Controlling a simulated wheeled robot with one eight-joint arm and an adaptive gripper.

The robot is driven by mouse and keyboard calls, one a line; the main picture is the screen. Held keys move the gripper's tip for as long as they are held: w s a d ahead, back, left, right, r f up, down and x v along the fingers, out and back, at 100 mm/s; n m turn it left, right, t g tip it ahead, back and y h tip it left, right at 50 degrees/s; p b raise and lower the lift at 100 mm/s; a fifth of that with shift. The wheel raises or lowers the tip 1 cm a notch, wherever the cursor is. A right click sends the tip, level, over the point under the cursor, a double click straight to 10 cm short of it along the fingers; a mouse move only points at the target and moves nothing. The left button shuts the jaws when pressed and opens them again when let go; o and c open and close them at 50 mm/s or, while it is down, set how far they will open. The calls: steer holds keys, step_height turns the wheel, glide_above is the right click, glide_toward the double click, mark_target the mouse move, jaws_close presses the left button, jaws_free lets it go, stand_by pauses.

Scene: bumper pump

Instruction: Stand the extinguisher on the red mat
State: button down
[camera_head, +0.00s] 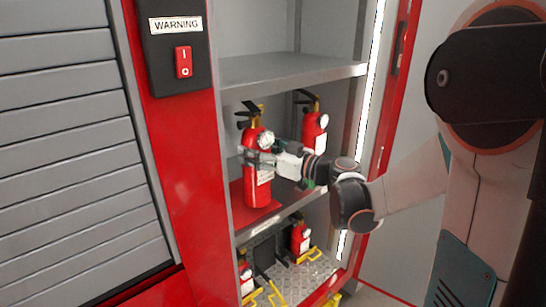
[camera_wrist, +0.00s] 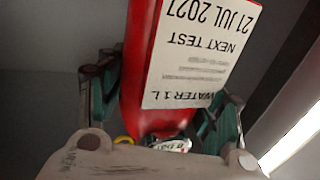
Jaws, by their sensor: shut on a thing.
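A red extinguisher (camera_head: 258,186) with a black handle and a round gauge is upright in the middle compartment of the cabinet. My gripper (camera_head: 260,157) comes from the right and is shut around its upper body. The red mat (camera_head: 239,209) lies on the shelf under it, its left part showing. The base appears at the mat; I cannot tell whether it touches or hovers just above. In the wrist view the extinguisher (camera_wrist: 144,75) is between my fingers, its white label upside down. Its base is out of that view.
A second red extinguisher (camera_head: 312,130) stands behind and right in the same compartment. The grey shelf (camera_head: 285,70) lies above. Below, more extinguishers (camera_head: 300,238) stand by yellow brackets on a metal plate. A red post with a WARNING switch panel (camera_head: 177,45) borders the left.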

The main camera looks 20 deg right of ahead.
steer(key=w+a+f+b, duration=0.1)
steer(key=w+a+f, duration=0.2)
steer(key=w, duration=0.1)
steer(key=shift+w+f, duration=0.2)
steer(key=shift+w, duration=0.05)
stand_by(0.4)
steer(key=c, duration=0.9)
jaws_free()
steer(key=shift+f, duration=0.2)
steer(key=o, duration=0.4)
steer(key=shift+o, duration=0.2)
steer(key=shift+s, duration=0.1)
steer(key=shift+r, duration=0.2)
